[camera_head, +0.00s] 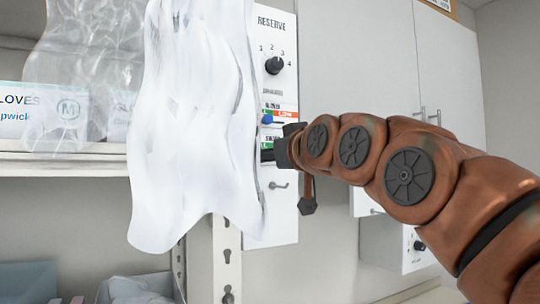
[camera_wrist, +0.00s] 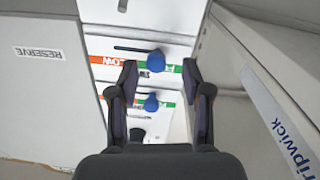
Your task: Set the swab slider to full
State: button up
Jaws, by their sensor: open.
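A white panel (camera_head: 285,225) on the wall carries sliders with blue knobs and green and red label strips. In the head view, one blue knob (camera_head: 267,119) sits at the left, green side of its strip; my gripper (camera_head: 281,149) partly covers the area just below. In the wrist view, where the lettering is upside down, two blue knobs show: one (camera_wrist: 156,61) just beyond the fingertips and one (camera_wrist: 151,103) between the fingers. My gripper (camera_wrist: 160,76) is open, with no visible grip on either knob. The slider names are too small to read, so I cannot tell which is the swab slider.
A black dial (camera_head: 274,65) sits above the sliders under the word RESERVE. A translucent plastic sheet (camera_head: 190,120) hangs at the panel's left, before a shelf (camera_head: 70,157) with glove boxes (camera_head: 40,110). A small hook (camera_head: 278,185) is below the sliders. Cabinets (camera_head: 365,60) stand at right.

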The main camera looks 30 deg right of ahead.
jog(key=s+a, duration=0.1)
jog(key=s, duration=0.9)
jog(key=shift+s+a, duration=0.15)
jog(key=shift+a, duration=0.05)
